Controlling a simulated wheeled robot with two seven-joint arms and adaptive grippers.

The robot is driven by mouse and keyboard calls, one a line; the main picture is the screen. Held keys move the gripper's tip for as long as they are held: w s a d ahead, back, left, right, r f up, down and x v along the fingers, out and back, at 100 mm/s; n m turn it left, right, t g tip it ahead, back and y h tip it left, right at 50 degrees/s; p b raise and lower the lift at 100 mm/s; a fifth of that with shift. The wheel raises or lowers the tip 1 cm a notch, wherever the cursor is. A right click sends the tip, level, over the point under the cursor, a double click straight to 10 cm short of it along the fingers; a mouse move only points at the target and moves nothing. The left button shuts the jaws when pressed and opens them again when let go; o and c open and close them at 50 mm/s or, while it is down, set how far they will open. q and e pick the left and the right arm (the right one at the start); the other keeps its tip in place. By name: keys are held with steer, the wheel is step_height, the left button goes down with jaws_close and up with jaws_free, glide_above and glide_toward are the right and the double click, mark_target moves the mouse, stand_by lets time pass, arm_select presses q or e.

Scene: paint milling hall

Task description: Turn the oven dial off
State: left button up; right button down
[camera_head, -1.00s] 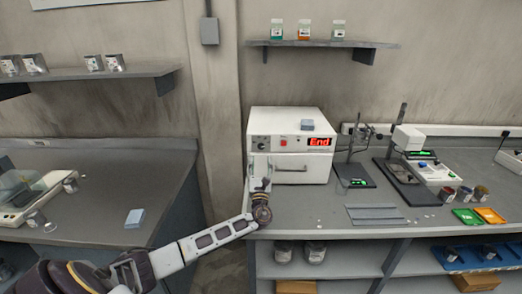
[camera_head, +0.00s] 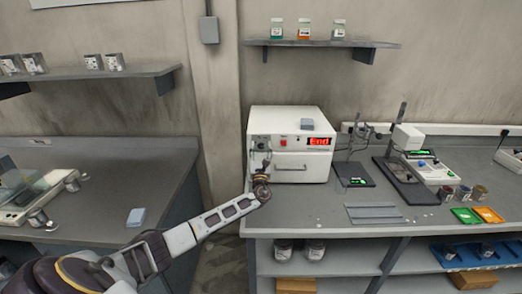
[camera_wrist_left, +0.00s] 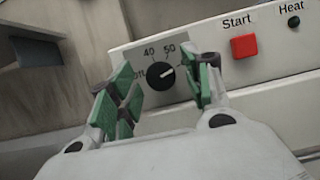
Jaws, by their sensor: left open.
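The oven (camera_head: 288,162) is a white box on the right-hand bench, with a red "End" display (camera_head: 319,141). Its black round dial (camera_wrist_left: 160,76) shows in the left wrist view on a grey scale plate. The dial's white mark points right and slightly up, near the 50 side; a partly covered label is at its left. My left gripper (camera_head: 261,151) is at the oven's upper left front and hides the dial in the head view. In the wrist view its green-padded fingers (camera_wrist_left: 163,88) are open, one on each side of the dial; contact cannot be told. My right gripper is not in view.
The red Start button (camera_wrist_left: 245,46) is right of the dial. A blue-grey block (camera_head: 307,125) lies on the oven. Below the panel is the door handle (camera_head: 291,168).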

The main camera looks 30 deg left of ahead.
arm_select(q)
steer(key=c, duration=1)
